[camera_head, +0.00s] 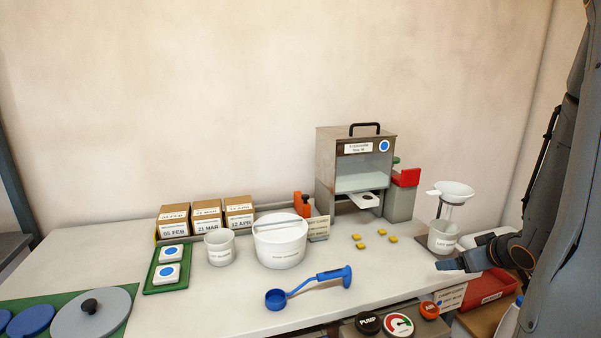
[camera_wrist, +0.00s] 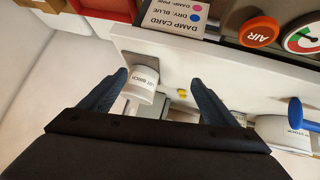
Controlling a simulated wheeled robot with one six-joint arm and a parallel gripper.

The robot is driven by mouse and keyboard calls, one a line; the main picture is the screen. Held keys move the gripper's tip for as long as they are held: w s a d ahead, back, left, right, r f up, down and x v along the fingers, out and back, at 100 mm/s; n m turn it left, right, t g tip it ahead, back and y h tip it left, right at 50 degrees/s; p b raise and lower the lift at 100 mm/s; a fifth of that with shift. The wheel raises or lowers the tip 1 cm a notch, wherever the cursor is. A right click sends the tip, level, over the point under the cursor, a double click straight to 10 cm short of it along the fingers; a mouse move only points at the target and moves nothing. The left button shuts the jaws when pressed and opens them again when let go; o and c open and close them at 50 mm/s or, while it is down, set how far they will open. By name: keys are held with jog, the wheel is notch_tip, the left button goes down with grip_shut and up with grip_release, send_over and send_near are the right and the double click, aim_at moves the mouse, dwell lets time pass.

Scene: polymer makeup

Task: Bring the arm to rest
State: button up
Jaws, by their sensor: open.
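My gripper (camera_head: 452,265) is at the right side of the table in the head view, past the front right corner area, with its dark blue fingers pointing left. The wrist view shows my gripper (camera_wrist: 160,82) with its two fingers spread and nothing held between them. Beyond the left finger, a white labelled beaker (camera_wrist: 142,84) shows in the gap, apart from the fingers as far as I can tell. In the head view this beaker (camera_head: 442,239) stands under a white funnel (camera_head: 453,189). My arm fills the right edge of the head view.
A steel cabinet (camera_head: 355,151), a white tub (camera_head: 280,243), a white cup (camera_head: 220,248), a blue scoop (camera_head: 310,286) and several yellow pieces (camera_head: 361,245) occupy the table. A red tray (camera_head: 487,287) lies close below my gripper. Knobs and a gauge (camera_head: 398,325) sit at the front edge.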

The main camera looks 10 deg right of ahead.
jog(key=a+g, duration=0.5)
jog(key=a, duration=1.2)
jog(key=s+a+g+y, duration=0.1)
jog(key=s+a+g, duration=0.1)
jog(key=s+a, duration=0.3)
jog(key=s+a+g+y, duration=0.1)
jog(key=s+a, duration=0.5)
jog(key=a, duration=0.6)
jog(key=shift+s+a+r+g, duration=0.15)
jog(key=shift+a+g, duration=0.1)
jog(key=shift+g, duration=0.15)
